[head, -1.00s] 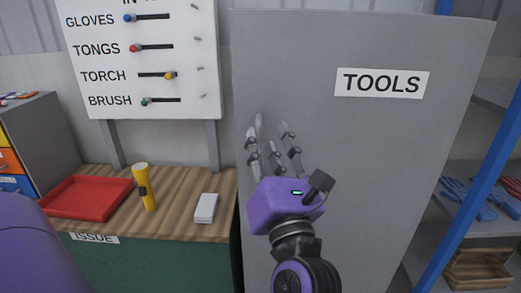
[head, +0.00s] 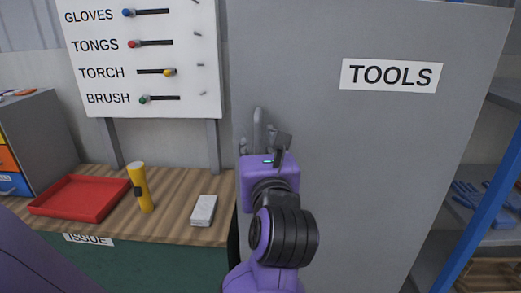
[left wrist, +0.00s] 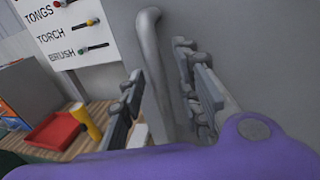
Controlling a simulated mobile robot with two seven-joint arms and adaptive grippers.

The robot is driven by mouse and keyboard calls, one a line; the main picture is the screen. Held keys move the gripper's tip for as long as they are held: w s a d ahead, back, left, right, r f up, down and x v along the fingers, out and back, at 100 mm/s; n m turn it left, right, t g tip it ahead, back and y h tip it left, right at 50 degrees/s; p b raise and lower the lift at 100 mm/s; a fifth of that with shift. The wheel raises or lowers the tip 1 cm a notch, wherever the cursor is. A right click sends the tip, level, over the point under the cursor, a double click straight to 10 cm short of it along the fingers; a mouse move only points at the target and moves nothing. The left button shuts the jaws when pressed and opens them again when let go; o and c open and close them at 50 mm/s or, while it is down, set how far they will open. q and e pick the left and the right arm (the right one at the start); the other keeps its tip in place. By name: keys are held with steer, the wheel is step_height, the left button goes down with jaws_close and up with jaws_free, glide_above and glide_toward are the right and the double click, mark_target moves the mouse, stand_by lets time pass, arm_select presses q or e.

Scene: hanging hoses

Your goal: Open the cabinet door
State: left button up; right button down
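The grey cabinet door (head: 370,160) with a TOOLS label (head: 391,76) fills the right half of the head view and looks closed. Its grey bar handle (head: 258,122) stands upright near the door's left edge. My purple left gripper (head: 264,145) is in front of the handle and hides its lower part. In the left wrist view the handle (left wrist: 156,75) runs between the spread fingers of my left gripper (left wrist: 160,62). The fingers are open, with visible gaps to the bar. My right gripper is not in view.
Left of the cabinet is a wooden-topped counter (head: 172,222) with a red tray (head: 80,198), a yellow torch (head: 139,187) and a white box (head: 204,210). A labelled board (head: 100,55) hangs above. A blue post (head: 480,205) and shelves stand at right.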

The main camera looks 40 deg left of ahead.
arm_select(q)
steer(key=shift+w+a, duration=0.1)
steer(key=shift+a, duration=0.05)
jaws_close()
stand_by(0.5)
